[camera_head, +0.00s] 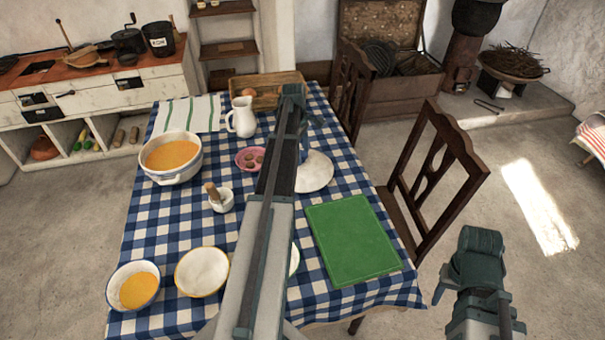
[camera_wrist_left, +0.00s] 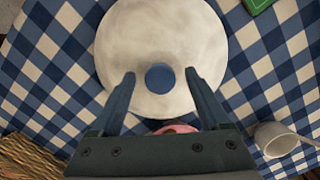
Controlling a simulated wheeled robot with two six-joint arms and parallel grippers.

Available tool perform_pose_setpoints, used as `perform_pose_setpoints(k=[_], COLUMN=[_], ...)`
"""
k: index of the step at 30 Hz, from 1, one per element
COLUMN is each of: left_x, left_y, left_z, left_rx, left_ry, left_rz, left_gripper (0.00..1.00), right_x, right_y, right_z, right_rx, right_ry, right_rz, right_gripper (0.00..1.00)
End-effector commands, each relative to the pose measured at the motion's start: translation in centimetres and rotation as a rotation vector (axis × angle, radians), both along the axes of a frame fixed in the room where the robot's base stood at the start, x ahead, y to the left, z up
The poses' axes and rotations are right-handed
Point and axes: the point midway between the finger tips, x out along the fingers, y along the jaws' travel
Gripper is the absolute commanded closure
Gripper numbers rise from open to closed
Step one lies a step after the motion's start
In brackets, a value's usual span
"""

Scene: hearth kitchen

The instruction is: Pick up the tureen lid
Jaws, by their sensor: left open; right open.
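The tureen lid (camera_wrist_left: 165,30) is a round white disc with a blue knob (camera_wrist_left: 160,77), lying on the checked cloth. In the head view the lid (camera_head: 316,174) is partly hidden by my left arm. My left gripper (camera_wrist_left: 160,80) is open, with one finger on each side of the knob; I cannot tell whether they touch it. In the head view my left gripper (camera_head: 308,122) is mostly hidden behind its arm. The white tureen (camera_head: 155,178) with orange soup stands uncovered at the left. My right gripper (camera_head: 476,255) is open and empty, off the table's right side.
A pink plate (camera_head: 243,163), a mortar with pestle (camera_head: 223,204), a white jug (camera_head: 242,118) and a wicker basket (camera_head: 265,98) surround the lid. A green board (camera_head: 352,242) lies nearer me. Two bowls stand at the front left. Wooden chairs (camera_head: 440,150) line the right side.

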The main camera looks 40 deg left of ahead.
Motion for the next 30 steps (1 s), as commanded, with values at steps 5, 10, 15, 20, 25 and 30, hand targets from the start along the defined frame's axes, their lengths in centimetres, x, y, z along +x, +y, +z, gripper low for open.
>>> perform_pose_setpoints(k=[5,10,15,20,25,30], left_x=[0.04,0.04,0.03,0.03,0.03,0.04], left_y=[-0.16,-0.14,-0.14,-0.13,-0.12,-0.11], left_z=[-1.33,-1.14,-1.14,-1.14,-1.14,-1.14], left_rx=[0.0,0.0,0.0,0.0,0.0,0.0], left_ry=[0.0,0.0,0.0,0.0,0.0,0.0], left_rz=[0.0,0.0,0.0,0.0,0.0,0.0], left_gripper=[0.21,0.21,0.49,0.78,1.0,1.0], right_x=[0.0,0.0,0.0,0.0,0.0,0.0], right_y=[0.0,0.0,0.0,0.0,0.0,0.0], right_z=[-1.33,-1.14,-1.14,-1.14,-1.15,-1.15], right_rx=[0.0,0.0,0.0,0.0,0.0,0.0], right_ry=[0.0,0.0,0.0,0.0,0.0,0.0], right_rz=[0.0,0.0,0.0,0.0,0.0,0.0], right_gripper=[0.5,0.5,0.5,0.5,0.5,0.5])
